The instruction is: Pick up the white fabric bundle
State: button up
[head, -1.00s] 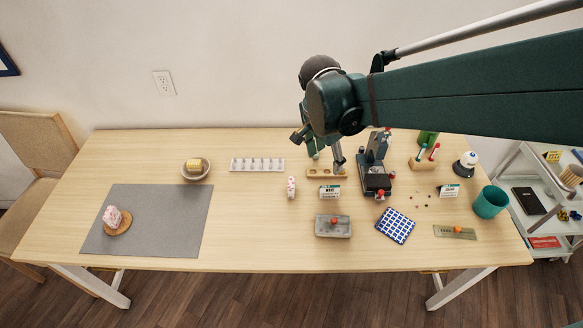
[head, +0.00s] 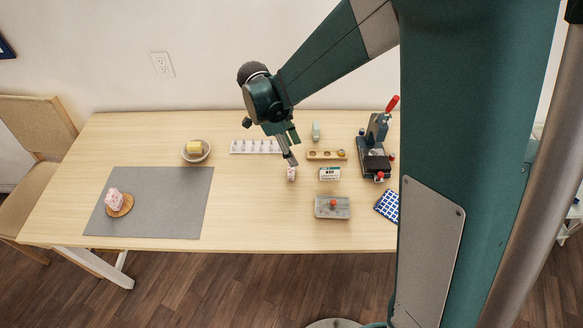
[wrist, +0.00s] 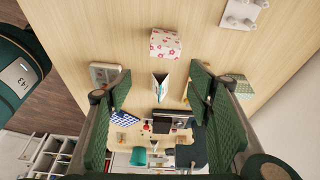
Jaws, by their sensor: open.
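A small white fabric bundle with a pink-red flower print (head: 292,174) stands on the table near its middle. In the wrist view the bundle (wrist: 165,43) is above the gap between the fingers, apart from them. My gripper (head: 290,158) is just above and behind the bundle in the head view, angled downward. In the wrist view my gripper (wrist: 160,80) is open and its fingers are wide apart with nothing held. I cannot tell the exact height of the fingertips above the table.
A small sign card (head: 330,174), a grey block with a red knob (head: 332,208) and a wooden holder (head: 326,155) stand right of the bundle. A white pegged rack (head: 252,147) is behind left. A grey mat (head: 165,215) lies left; clear table lies between.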

aim_at(292, 169)
jog(key=shift+m+h, duration=0.4)
jog(key=shift+m, duration=0.4)
jog(key=a+f, duration=0.1)
jog(key=f, duration=0.1)
jog(key=a+f, duration=0.1)
jog(key=shift+w+a+f, duration=0.2)
jog(key=shift+a+f, duration=0.15)
jog(key=shift+f, duration=0.1)
jog(key=shift+x, duration=1.2)
jog(key=shift+d+f, duration=0.1)
jog(key=shift+b+x, duration=0.9)
jog(key=shift+x, duration=1.6)
jog(key=shift+w, duration=0.1)
jog(key=shift+c, duration=0.7)
jog(key=c, duration=0.7)
